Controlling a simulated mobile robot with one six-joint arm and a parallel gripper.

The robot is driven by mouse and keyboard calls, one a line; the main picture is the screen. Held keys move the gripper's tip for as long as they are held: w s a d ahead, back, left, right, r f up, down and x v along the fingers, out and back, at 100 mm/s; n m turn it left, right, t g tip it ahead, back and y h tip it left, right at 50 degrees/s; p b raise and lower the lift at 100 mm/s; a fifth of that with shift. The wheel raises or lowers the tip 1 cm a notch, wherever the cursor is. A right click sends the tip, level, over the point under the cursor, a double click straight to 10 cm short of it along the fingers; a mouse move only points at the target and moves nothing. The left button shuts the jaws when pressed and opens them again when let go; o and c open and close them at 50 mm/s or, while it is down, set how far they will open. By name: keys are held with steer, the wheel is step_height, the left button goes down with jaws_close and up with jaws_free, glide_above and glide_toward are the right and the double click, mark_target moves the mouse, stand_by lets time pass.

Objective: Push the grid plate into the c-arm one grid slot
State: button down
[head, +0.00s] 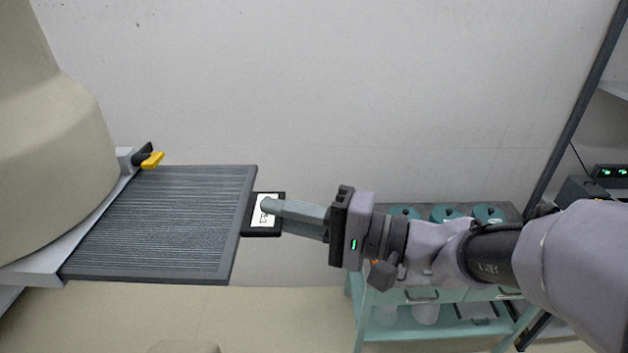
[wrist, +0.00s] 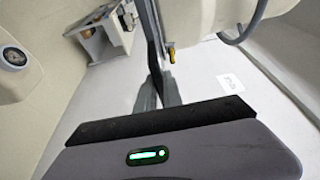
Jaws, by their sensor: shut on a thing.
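The grid plate (head: 165,222) is a dark, finely ribbed flat panel. Its left edge meets the pale grid slot (head: 40,268) on the beige c-arm one (head: 50,130); most of the panel shows outside the housing. A black handle tab with a white label (head: 275,228) sticks out from its right edge. My gripper (head: 268,206) is shut on this tab, with the arm reaching in from the right. In the wrist view the plate (wrist: 151,40) shows nearly edge-on beyond my fingers (wrist: 157,82), running towards the c-arm body (wrist: 205,18).
A yellow and black latch (head: 151,158) sits at the slot's back corner. A teal cart (head: 360,300) with several round teal-topped containers stands below my arm. A shelf rack (head: 572,120) stands at the right. The wall behind is bare.

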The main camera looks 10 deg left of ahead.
mark_target(147, 211)
steer(key=shift+s+a+b, duration=0.75)
steer(key=shift+a+b, duration=0.05)
steer(key=shift+a, duration=2.4)
steer(key=shift+s+a+b, duration=0.8)
steer(key=shift+a, duration=2.4)
steer(key=shift+s+a+b, duration=0.75)
steer(key=shift+a+b, duration=0.05)
steer(key=shift+a, duration=2.4)
